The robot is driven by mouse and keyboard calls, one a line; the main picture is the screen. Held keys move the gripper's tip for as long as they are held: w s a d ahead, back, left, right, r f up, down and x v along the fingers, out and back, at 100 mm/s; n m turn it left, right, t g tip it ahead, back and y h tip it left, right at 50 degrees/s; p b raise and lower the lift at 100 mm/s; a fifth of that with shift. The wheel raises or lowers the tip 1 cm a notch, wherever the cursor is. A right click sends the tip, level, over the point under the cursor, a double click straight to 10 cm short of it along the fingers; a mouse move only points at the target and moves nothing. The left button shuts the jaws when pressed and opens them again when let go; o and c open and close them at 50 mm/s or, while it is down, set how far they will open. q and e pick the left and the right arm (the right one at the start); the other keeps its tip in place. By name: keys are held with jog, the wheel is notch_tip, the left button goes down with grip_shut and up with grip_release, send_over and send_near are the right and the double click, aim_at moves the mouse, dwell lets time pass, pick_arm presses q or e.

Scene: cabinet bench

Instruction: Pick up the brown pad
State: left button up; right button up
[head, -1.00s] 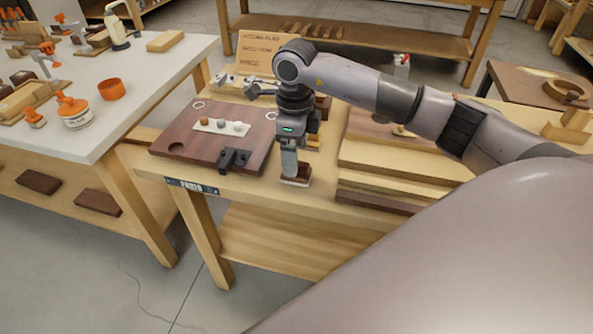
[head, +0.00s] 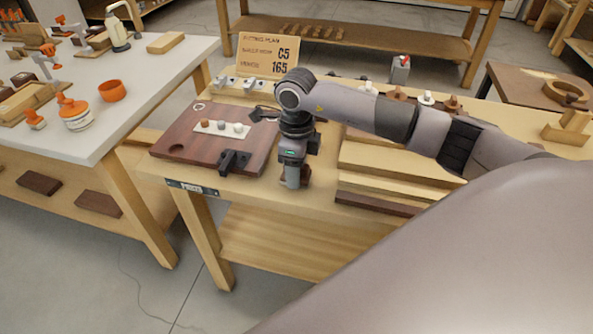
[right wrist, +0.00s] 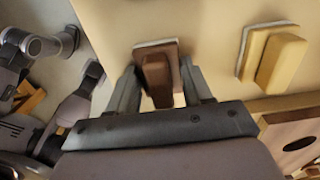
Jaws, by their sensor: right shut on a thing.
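The brown pad (right wrist: 157,78) is a dark brown block on a wider base with a pale lower edge. In the right wrist view it stands between the two fingers of my right gripper (right wrist: 159,68), which is shut on it. In the head view my right gripper (head: 292,181) points straight down at the front of the wooden bench, and only a little of the pad (head: 306,176) shows beside it. I see no clear gap between the pad and the bench top.
A yellow pad (right wrist: 281,60) stands close beside the brown one in the right wrist view. A dark red-brown board (head: 190,160) with a black block (head: 234,161) lies left of the gripper. Stacked planks (head: 385,178) lie to the right. A sign (head: 262,52) stands behind.

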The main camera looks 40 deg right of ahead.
jog(key=shift+r, duration=0.1)
notch_tip(320, 180, up, 20)
jog(key=p, duration=0.1)
dwell(0.4)
jog(key=shift+o, duration=0.6)
jog(key=shift+d, duration=0.1)
